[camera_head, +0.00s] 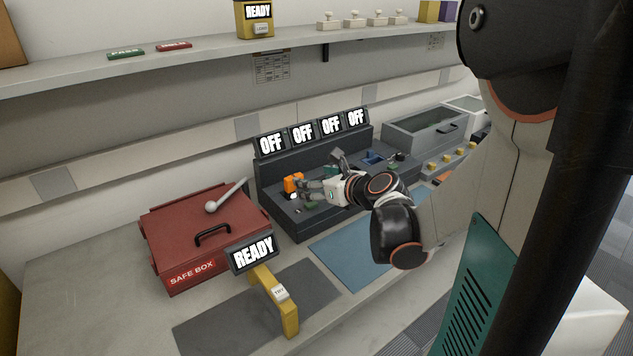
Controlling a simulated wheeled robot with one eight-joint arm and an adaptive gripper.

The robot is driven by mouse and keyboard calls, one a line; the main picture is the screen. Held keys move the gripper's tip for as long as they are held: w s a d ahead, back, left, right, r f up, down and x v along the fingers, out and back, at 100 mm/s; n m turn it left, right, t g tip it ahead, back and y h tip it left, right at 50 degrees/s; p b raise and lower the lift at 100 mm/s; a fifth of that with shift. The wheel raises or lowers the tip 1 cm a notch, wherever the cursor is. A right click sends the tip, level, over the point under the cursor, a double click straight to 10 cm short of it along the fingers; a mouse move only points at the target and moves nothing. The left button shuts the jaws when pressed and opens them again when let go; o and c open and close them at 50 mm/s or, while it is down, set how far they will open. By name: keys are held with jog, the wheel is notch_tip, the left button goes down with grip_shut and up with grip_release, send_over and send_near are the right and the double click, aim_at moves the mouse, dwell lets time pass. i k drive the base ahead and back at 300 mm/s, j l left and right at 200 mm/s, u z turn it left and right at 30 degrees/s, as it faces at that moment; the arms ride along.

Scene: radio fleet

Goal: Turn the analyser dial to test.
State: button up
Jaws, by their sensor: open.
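My gripper (313,191) is open, over the dark charger-like bank (285,215) with several screens reading OFF. Its fingertips are close to an orange item (293,183) at the bank's left end; I cannot tell whether they touch. A yellow stand (289,317) at the front has a tilted screen (254,253) reading READY and a small white label too small to read surely. Another yellow unit (242,25) on the shelf also reads READY. I cannot make out which thing is the analyser, nor a dial; my gripper and wrist hide part of the bank.
A red safe box (168,252) with a handle and a pale rod-like item on its lid (228,193) stands left of the bank. A blue mat (342,262) lies before the bank. A grey bin (402,138) stands at the right. The shelf (190,62) runs above.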

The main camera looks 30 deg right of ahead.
aim_at(401, 156)
jog(key=z, duration=1.05)
